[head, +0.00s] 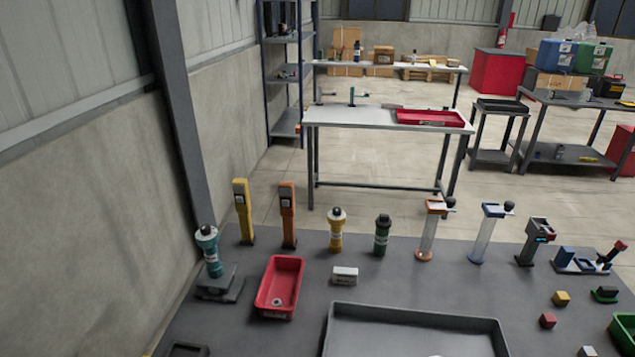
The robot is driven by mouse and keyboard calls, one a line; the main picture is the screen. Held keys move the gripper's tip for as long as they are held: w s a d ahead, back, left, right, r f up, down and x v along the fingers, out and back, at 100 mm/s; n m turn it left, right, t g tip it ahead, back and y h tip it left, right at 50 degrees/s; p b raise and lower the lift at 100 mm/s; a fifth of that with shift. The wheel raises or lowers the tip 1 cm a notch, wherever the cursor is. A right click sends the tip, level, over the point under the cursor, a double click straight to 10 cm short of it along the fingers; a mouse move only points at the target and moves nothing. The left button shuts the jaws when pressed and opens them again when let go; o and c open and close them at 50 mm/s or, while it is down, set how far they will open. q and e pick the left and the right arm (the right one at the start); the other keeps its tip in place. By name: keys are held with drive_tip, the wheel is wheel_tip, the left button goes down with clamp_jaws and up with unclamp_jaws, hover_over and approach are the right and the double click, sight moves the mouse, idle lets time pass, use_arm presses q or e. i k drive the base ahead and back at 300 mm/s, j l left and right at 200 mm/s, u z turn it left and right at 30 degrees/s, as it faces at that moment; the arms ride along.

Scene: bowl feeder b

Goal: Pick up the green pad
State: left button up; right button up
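A small green block-like piece with a dark top (604,294) lies on the grey table (400,280) near the right edge of the head view. It is the nearest match to a green pad, but it is too small to be sure. A dark green cylinder (382,236) stands upright farther back on the table. Neither of my grippers shows in the head view.
A red bin (279,287) with a ring in it and a large dark tray (415,316) stand on the table. Yellow (561,298) and red (547,321) blocks lie near the green piece. A green bin (624,331) is at the right edge. Upright devices line the back.

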sight(606, 294)
drive_tip(key=z, duration=1.55)
